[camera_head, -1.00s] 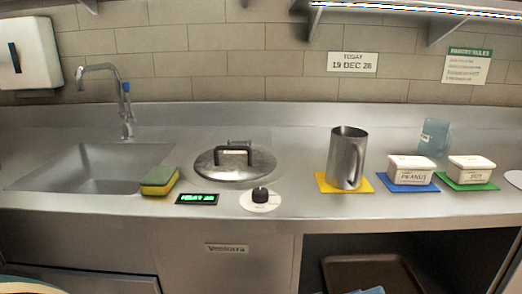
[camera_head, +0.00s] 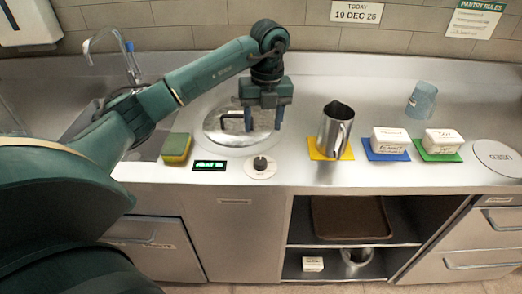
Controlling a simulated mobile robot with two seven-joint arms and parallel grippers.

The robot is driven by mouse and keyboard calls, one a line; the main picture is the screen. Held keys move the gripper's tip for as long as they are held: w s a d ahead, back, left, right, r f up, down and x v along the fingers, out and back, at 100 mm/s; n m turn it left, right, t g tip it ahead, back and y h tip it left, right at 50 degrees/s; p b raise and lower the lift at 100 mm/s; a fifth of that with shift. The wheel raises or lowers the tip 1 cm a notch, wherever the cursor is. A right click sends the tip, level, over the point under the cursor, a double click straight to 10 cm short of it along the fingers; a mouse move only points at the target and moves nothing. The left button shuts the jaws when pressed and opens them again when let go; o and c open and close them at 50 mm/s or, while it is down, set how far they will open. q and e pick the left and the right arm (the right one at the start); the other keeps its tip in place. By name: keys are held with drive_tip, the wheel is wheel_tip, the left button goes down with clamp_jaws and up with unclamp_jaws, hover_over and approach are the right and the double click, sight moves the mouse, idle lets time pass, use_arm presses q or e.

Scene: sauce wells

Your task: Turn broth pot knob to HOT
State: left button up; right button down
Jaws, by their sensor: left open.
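The broth pot knob (camera_head: 260,162) is a small black knob on a round white dial plate set in the steel counter, in front of the pot lid. A small black display (camera_head: 209,165) with green lettering lies to its left; the text is too blurred to read surely. The round steel pot lid (camera_head: 222,132) is partly hidden by my left gripper. My left gripper (camera_head: 264,124) is open, pointing down over the right part of the lid, behind the knob and apart from it. My right gripper is not in view.
A yellow and green sponge (camera_head: 176,148) lies left of the display, near the sink. A steel pitcher (camera_head: 334,131) stands on a yellow mat to the right. White boxes (camera_head: 390,140) (camera_head: 443,141) sit on blue and green mats. The front counter strip is clear.

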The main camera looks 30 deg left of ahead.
sight(261, 161)
use_arm(q)
drive_tip(key=f+p, duration=0.1)
drive_tip(key=f, duration=1.1)
drive_tip(key=shift+s+a+p, duration=0.15)
drive_tip(key=shift+s+p, duration=0.05)
drive_tip(key=shift+p, duration=0.2)
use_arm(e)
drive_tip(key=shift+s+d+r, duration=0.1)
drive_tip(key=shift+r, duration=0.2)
use_arm(q)
drive_tip(key=shift+c, duration=0.5)
drive_tip(key=c, duration=0.9)
drive_tip(key=shift+o, duration=0.2)
